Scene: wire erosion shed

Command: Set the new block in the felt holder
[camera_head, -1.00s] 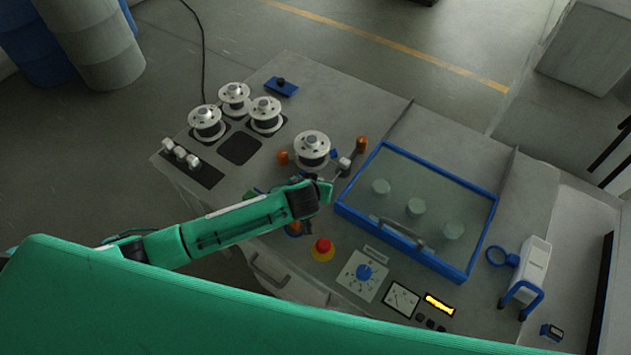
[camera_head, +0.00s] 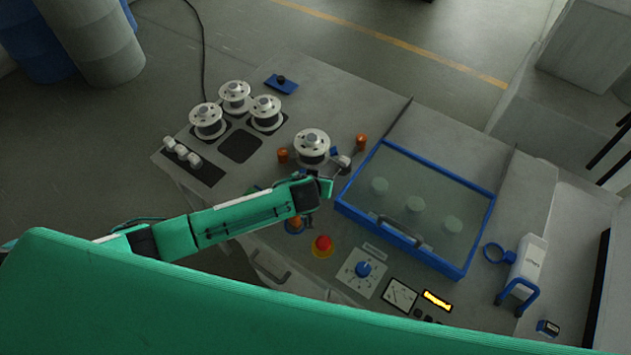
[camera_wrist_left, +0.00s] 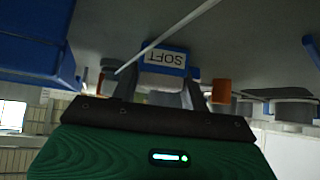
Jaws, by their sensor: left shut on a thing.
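My left gripper (camera_head: 327,187) is beside the guide posts at the middle of the bench, below the large wire spool (camera_head: 312,147). In the left wrist view its fingers (camera_wrist_left: 158,90) are shut on a pale grey block (camera_wrist_left: 162,83), which is mostly hidden by the fingers. A blue part with a white SOFT label (camera_wrist_left: 165,57) lies just beyond the fingertips; the label appears upside down. I cannot tell whether this part is the felt holder or whether the block touches it. Several white blocks (camera_head: 181,152) sit on a dark tray (camera_head: 205,175) at the bench's left. My right gripper is not in view.
Orange posts (camera_head: 361,142) flank the spool. A blue-framed clear cover (camera_head: 455,270) stands to the right. A red stop button (camera_head: 322,244) and a blue dial (camera_head: 363,269) lie in front. A thin pale wire (camera_wrist_left: 170,36) crosses close to the gripper.

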